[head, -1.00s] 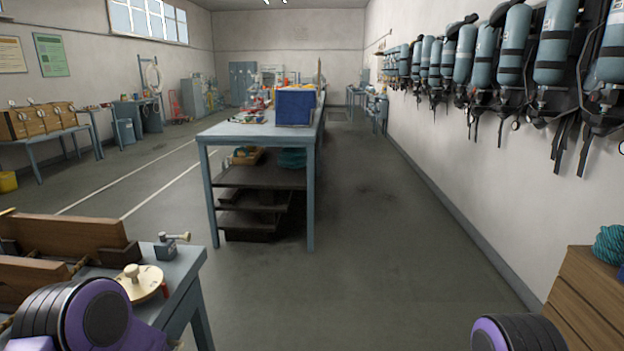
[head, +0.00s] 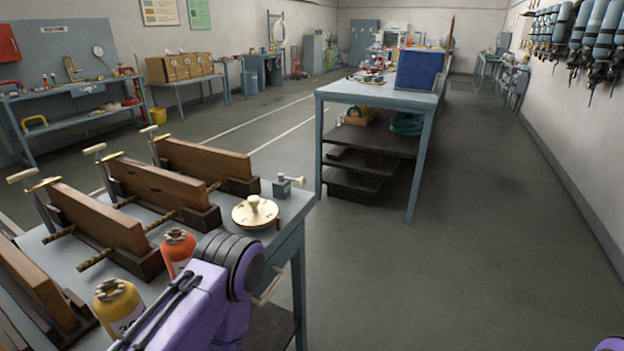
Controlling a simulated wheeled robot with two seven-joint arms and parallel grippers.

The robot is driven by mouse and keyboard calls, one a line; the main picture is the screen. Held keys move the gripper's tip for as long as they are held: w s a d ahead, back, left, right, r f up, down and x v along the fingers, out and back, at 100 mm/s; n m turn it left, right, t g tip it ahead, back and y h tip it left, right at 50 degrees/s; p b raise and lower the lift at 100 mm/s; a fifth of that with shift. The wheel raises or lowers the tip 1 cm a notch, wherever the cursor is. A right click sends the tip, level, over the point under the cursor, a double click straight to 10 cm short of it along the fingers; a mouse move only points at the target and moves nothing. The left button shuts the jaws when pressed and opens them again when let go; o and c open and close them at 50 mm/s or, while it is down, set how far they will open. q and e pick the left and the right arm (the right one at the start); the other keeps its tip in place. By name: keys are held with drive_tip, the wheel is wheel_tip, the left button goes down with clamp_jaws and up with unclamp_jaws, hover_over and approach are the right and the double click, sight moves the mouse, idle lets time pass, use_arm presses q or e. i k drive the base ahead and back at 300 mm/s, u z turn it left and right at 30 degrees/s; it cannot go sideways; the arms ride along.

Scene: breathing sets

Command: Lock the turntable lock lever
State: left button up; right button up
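A round cream turntable disc (head: 266,216) with a knob on top lies on the near workbench (head: 298,212), close to its right end. Just behind it a small grey block fitting (head: 281,188) carries a short lever with a pale end, pointing right. I cannot tell for sure which part is the lock lever or whether it is locked. My purple and black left arm crosses the front of the bench, below the disc.
Wooden clamp stands (head: 100,222) fill the bench's left side. An orange cylinder (head: 177,250) and a yellow cylinder (head: 118,305) stand near my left arm. A pale handle (head: 268,288) sticks out below the bench edge. A shelved table (head: 375,95) stands beyond; the floor to the right is clear.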

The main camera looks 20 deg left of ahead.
sight(302, 181)
drive_tip(key=k, duration=1.35)
drive_tip(key=z, duration=0.35)
drive_tip(key=i, duration=0.45)
drive_tip(key=z, duration=0.7)
drive_tip(key=i, duration=0.95)
drive_tip(key=u, duration=0.65)
drive_tip(key=i, duration=0.95)
drive_tip(key=u, duration=1)
